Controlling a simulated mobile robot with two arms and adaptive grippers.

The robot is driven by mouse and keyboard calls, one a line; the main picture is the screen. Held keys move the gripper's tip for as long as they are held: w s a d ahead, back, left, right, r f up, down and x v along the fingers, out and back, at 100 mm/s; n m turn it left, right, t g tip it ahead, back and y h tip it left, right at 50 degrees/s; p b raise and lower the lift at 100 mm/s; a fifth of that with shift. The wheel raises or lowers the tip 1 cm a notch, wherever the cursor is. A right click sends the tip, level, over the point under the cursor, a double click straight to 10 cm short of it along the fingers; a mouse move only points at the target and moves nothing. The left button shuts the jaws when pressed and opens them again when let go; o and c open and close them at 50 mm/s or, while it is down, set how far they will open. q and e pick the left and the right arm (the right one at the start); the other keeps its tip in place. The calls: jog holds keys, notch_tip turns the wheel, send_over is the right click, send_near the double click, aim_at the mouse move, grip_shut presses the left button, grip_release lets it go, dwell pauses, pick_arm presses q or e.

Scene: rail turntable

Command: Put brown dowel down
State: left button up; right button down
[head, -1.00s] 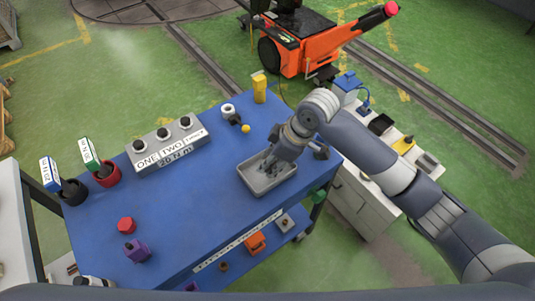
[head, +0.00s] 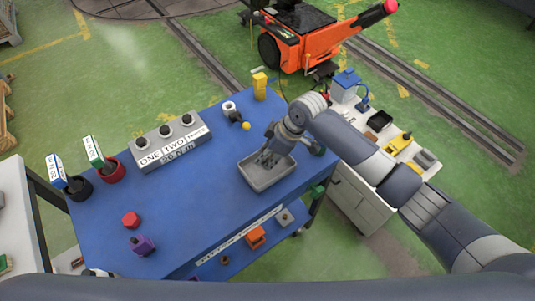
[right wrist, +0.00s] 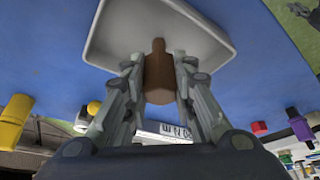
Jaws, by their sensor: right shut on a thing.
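The brown dowel (right wrist: 158,72) shows in the right wrist view between the fingers of my right gripper (right wrist: 159,80), which is shut on it. The dowel's far end lies against the view of the grey tray (right wrist: 105,45); whether it touches the tray floor I cannot tell. In the head view my right gripper (head: 270,155) points down over the grey tray (head: 262,188) on the blue table (head: 200,215). The dowel is hidden or too small to make out there. My left gripper is not in view.
A grey block (head: 168,145) with several knobs and labels stands left of the tray. A yellow block (head: 259,86), a yellow ball (head: 246,126), a red cup (head: 111,170), a red hexagonal piece (head: 131,220) and a purple piece (head: 142,244) stand on the table. The table's middle is clear.

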jog(key=c, duration=1.3)
grip_release()
jog(key=shift+f, duration=0.1)
jog(key=shift+c, duration=0.2)
jog(key=shift+r, duration=0.2)
jog(key=b+v, duration=0.1)
jog(key=v, duration=1.1)
jog(key=shift+b, duration=0.35)
jog(key=shift+s+f, duration=0.1)
jog(key=shift+s, duration=0.05)
